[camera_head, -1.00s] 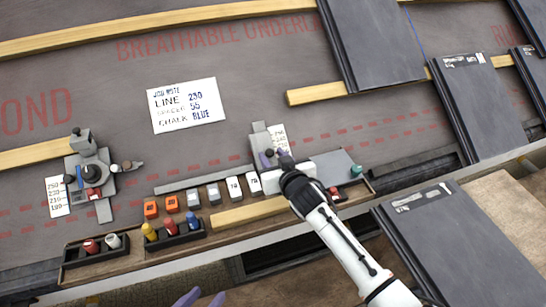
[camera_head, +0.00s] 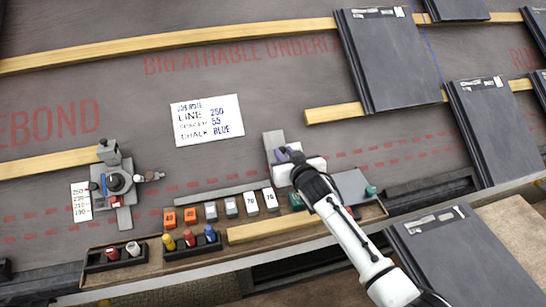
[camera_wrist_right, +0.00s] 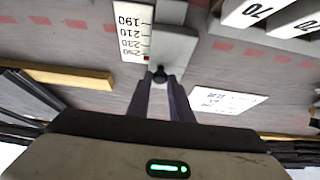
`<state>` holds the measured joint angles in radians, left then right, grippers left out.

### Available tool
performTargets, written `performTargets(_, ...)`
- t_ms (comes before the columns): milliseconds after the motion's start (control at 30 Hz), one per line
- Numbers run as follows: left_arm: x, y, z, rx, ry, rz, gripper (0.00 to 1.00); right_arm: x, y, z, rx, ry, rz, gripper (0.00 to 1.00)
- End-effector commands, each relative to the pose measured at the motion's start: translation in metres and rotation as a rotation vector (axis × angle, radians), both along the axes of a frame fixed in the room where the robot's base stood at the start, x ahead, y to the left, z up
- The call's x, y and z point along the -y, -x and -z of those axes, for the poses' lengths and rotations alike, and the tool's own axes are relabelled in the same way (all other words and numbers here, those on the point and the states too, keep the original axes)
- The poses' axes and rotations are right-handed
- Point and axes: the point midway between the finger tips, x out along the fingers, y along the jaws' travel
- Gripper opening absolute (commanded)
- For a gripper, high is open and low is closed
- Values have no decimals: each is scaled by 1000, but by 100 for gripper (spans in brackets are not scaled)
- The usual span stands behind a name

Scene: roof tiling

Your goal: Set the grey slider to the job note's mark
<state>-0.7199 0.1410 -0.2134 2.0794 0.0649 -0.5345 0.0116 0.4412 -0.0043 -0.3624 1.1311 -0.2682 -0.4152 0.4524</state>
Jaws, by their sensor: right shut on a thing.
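The job note (camera_head: 208,120) lies on the underlay; its LINE entry appears to read 250, with CHALK BLUE below. The grey slider (camera_wrist_right: 172,47) sits beside a white scale (camera_wrist_right: 133,28) marked 190 to 250 in the right wrist view. A small red mark shows at the slider's edge, close by the 250 end. My right gripper (camera_wrist_right: 160,82) is shut on the slider's dark knob (camera_wrist_right: 160,73). In the head view the right gripper (camera_head: 286,156) covers much of the slider and its scale. My left gripper is out of view.
A second gauge (camera_head: 118,184) with its own scale stands at the left. Orange, grey and white blocks (camera_head: 250,202) line the wooden tray, with coloured chalk pieces (camera_head: 189,238) in front. Dark tiles (camera_head: 392,60) lie at the right.

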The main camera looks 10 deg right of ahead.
Motion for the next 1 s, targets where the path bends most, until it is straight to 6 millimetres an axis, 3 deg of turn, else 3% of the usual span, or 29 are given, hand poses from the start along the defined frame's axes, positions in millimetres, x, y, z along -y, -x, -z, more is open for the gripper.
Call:
performTargets(167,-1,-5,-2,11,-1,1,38,-2,-3,-6,13,-6,-3,0)
performTargets(200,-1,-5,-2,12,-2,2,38,-2,-3,-6,13,-6,-3,23)
performTargets(300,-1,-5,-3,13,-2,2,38,-3,-3,-6,12,-6,-4,38)
performTargets(667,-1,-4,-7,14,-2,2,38,-2,1,-5,8,-4,-3,38)
performTargets(1000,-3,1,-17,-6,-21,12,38,5,47,-27,7,-5,-3,38)
